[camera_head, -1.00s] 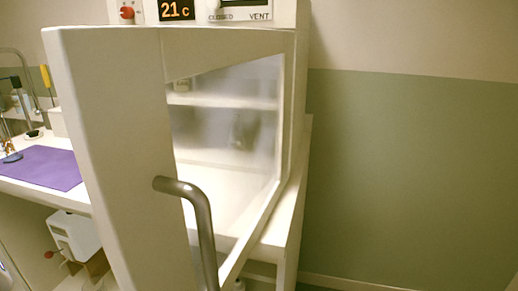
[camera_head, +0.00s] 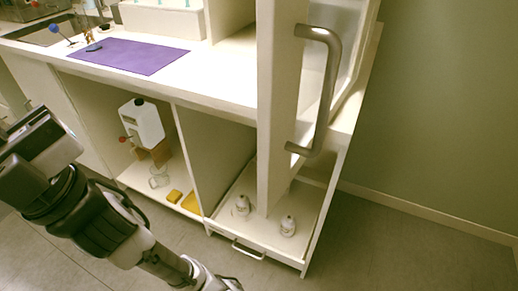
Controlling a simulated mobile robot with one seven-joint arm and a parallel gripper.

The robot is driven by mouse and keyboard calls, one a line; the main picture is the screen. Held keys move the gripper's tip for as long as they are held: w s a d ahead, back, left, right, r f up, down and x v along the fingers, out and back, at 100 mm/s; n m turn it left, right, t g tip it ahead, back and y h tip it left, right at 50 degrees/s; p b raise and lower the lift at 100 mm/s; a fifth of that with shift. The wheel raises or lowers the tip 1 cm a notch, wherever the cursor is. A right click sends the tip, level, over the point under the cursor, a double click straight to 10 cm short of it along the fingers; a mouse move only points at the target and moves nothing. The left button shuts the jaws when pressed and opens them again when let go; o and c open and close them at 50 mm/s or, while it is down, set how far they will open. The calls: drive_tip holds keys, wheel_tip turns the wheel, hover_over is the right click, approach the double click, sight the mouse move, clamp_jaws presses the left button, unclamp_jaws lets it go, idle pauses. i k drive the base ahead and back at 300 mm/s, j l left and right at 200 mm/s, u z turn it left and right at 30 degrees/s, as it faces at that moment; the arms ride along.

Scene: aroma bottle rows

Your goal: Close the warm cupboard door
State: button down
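The warm cupboard door (camera_head: 280,110) stands open and swung out toward me above the worktop's right end. It is seen nearly edge-on, as a tall white panel with its top cut off by the frame. A grey bent bar handle (camera_head: 331,85) is on its right side, with part of the glass to the right of it. My arm crosses the lower left, well apart from the door and handle. Its far end, seemingly my gripper (camera_head: 222,284), is small and partly cut off at the bottom edge. I cannot tell whether its fingers are open. Nothing touches the handle.
A white bench with a purple mat (camera_head: 125,56) runs left of the door. Below are a white canister (camera_head: 143,121), yellow blocks (camera_head: 190,203) and a pulled-out tray (camera_head: 226,222) with two small bottles (camera_head: 288,226). Floor (camera_head: 420,245) at right is clear, beside a green wall.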

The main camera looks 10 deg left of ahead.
sight(283, 30)
drive_tip(key=k+j, duration=0.65)
drive_tip(key=k+j+z, duration=0.15)
drive_tip(key=z, duration=0.25)
drive_tip(key=k+j+z, duration=0.2)
drive_tip(key=z, duration=0.95)
